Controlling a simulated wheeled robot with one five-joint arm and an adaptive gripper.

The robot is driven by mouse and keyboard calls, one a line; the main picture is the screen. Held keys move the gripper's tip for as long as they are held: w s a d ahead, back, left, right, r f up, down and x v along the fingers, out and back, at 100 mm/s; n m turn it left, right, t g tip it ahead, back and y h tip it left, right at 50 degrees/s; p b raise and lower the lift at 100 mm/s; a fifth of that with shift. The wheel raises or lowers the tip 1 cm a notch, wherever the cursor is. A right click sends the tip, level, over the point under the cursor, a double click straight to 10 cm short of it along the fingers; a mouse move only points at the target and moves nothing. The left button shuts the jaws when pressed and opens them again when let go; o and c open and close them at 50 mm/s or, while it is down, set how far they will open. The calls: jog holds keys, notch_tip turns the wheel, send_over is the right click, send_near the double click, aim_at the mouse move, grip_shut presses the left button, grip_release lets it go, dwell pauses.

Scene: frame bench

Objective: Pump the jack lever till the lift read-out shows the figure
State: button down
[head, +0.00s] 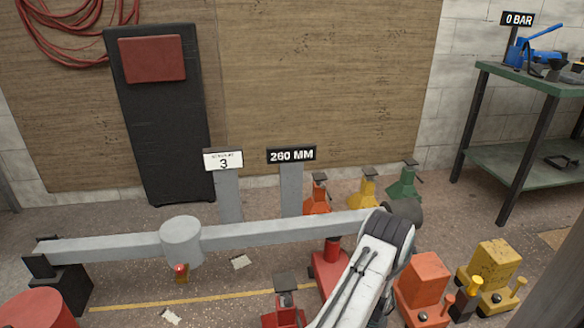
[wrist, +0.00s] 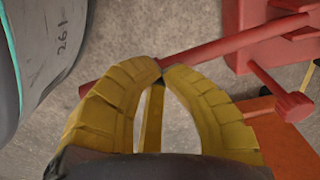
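The lift read-out (head: 291,155) shows 260 MM on a grey post behind the long grey beam (head: 110,248). In the wrist view the red lever (wrist: 235,42) runs slantwise from a red jack body (wrist: 262,20). My gripper (wrist: 162,69) has its yellow fingers bowed, with the tips nearly touching. The tips lie over the lever, which passes across behind them and shows on both sides; contact is unclear. In the head view a red jack (head: 325,268) stands under the beam beside my white arm, which hides part of it. My fingertips are hidden there.
A sign (head: 223,161) bearing a 3 stands left of the read-out. Orange (head: 424,285) and yellow (head: 490,270) units stand close on the right. A green bench (head: 535,80) is at the back right. In the wrist view a grey rounded body (wrist: 45,45) marked 261 is on the left.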

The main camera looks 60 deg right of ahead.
notch_tip(320, 180, up, 9)
jog(key=p, duration=0.5)
jog(key=shift+p, duration=0.35)
dwell(0.5)
notch_tip(320, 180, down, 9)
jog(key=b, duration=0.7)
jog(key=shift+f, duration=0.8)
notch_tip(320, 180, up, 11)
jog(key=p, duration=0.7)
jog(key=shift+f, duration=0.25)
